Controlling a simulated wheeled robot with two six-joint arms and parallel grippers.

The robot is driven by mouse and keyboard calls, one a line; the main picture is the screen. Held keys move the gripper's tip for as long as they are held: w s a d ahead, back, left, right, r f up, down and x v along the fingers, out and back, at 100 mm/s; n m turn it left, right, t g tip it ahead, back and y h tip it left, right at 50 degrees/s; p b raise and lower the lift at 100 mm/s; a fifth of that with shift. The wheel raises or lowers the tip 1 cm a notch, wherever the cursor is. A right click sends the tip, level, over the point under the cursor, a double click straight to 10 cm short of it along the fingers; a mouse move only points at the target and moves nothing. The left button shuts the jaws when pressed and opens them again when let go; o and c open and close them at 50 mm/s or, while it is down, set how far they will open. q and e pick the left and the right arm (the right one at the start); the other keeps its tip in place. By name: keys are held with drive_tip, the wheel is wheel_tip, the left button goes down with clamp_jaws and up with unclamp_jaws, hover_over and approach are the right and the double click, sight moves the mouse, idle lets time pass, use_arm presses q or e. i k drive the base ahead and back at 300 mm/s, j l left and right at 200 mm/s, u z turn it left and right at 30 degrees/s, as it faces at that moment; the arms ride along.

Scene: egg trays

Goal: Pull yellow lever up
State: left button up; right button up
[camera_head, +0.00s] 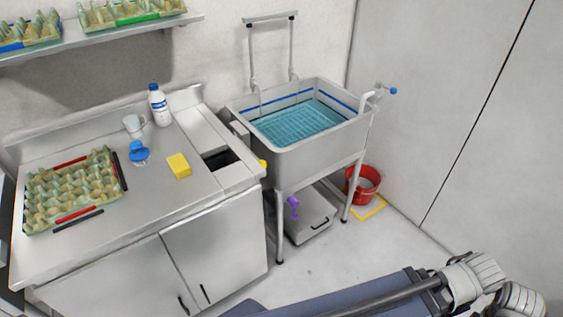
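A small yellow part (263,164) shows at the right edge of the counter, by the sink's left side. It may be the yellow lever, but it is too small to tell its shape or position. The sink (290,160) is a grey basin on legs, with blue-green water or a grid inside. A raised metal frame (271,17) stands at its back. Part of my own arm crosses the bottom right, well away from the yellow part. Neither gripper can be seen.
The steel counter (120,235) holds an egg tray (32,217), a yellow block (179,166), a white bottle (159,106), a cup and a blue-topped item. A grey bin (312,222) and red bucket (355,187) stand under or beside the sink. Floor in front is clear.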

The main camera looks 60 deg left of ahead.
sight(263, 163)
drive_tip(key=i+l+u, duration=0.1)
drive_tip(key=i, duration=0.5)
drive_tip(key=u, duration=2.4)
drive_tip(key=k+j+z, duration=0.1)
drive_tip(key=z, duration=0.55)
